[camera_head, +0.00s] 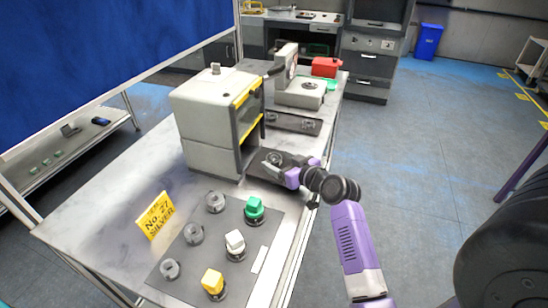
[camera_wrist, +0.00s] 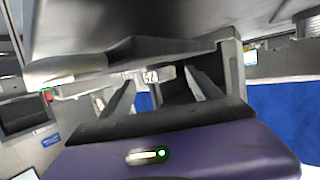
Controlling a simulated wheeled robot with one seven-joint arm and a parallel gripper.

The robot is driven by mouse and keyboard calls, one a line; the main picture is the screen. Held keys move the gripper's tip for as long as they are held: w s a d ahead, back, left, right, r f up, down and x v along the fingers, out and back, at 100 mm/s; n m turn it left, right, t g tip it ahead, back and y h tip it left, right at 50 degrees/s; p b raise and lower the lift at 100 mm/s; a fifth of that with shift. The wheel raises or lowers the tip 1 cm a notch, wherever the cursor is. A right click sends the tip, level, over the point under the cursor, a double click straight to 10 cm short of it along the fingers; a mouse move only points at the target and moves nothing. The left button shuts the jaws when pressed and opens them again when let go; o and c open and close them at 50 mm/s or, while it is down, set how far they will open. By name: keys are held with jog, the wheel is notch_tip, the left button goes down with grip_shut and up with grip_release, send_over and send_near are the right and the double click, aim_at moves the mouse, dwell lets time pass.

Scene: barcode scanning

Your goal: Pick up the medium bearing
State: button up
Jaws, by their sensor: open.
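Several grey ring-shaped pieces that look like bearings are in the head view. One (camera_head: 273,157) lies on a dark plate beside the white machine, close to my gripper's tips. Others stand on the grey mat (camera_head: 183,290) in front: a rear ring (camera_head: 215,202), a middle ring (camera_head: 193,234) and a front ring (camera_head: 169,270). I cannot tell which is the medium bearing. My gripper (camera_head: 272,166) is beside the machine's open front, low over the dark plate. In the wrist view the gripper (camera_wrist: 158,80) has its fingers spread, with no held object visible between them.
The white machine (camera_head: 208,108) with yellow trim stands close left of my gripper. A yellow sign (camera_head: 155,215) stands left. A scale-like device (camera_head: 300,92) and red box (camera_head: 326,67) are behind.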

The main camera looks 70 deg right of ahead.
aim_at(277, 160)
jog(key=shift+x, duration=0.8)
jog(key=shift+c, duration=0.4)
grip_shut()
jog(key=shift+r, duration=0.1)
notch_tip(277, 160, up, 10)
